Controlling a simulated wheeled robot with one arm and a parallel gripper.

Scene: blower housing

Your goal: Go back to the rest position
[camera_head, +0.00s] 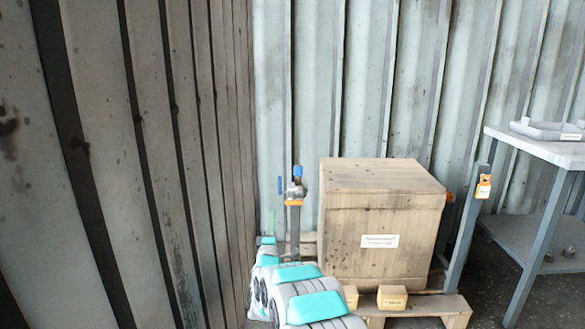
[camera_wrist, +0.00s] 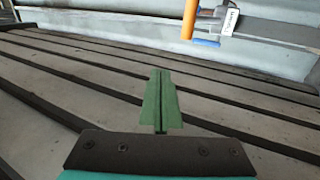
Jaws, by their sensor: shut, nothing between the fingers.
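My gripper (camera_wrist: 160,76) shows in the wrist view as two green fingers pressed together, with nothing between them. In the head view, my white and teal arm reaches up from the bottom centre, and the small green gripper (camera_head: 272,214) points upward close to the corrugated wall. It is left of the valve post and apart from the wooden box. No rest position is marked in either view.
A post with a blue-handled valve (camera_head: 294,189) stands right of my gripper. A large labelled wooden box (camera_head: 380,215) and small blocks (camera_head: 392,297) sit on a pallet (camera_head: 450,306). Corrugated walls (camera_head: 160,120) close off left and back.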

